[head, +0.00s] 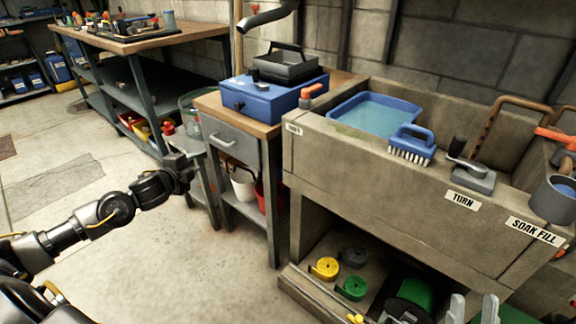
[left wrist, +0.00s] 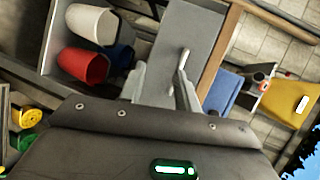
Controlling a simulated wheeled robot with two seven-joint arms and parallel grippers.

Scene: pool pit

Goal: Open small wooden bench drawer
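The small wooden bench (head: 266,131) stands left of the stone sink, with a grey drawer (head: 231,152) under its wooden top. The drawer front looks flush with the bench, and its pale bar handle (head: 222,140) faces my left arm. My left gripper (head: 194,171) is in front of the drawer, left of the handle in the head view. In the left wrist view its two fingers (left wrist: 161,84) are apart, with the handle (left wrist: 183,59) just beyond the right-hand finger; contact cannot be told. My right gripper (head: 472,309) shows at the bottom edge with its fingers apart and nothing visible between them.
A blue case (head: 262,98) with a black tray (head: 286,67) sits on the bench top. A white bucket (head: 243,184) and a red one (left wrist: 83,64) stand below the drawer. The stone sink (head: 390,180) closes off the right. Floor at left is clear.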

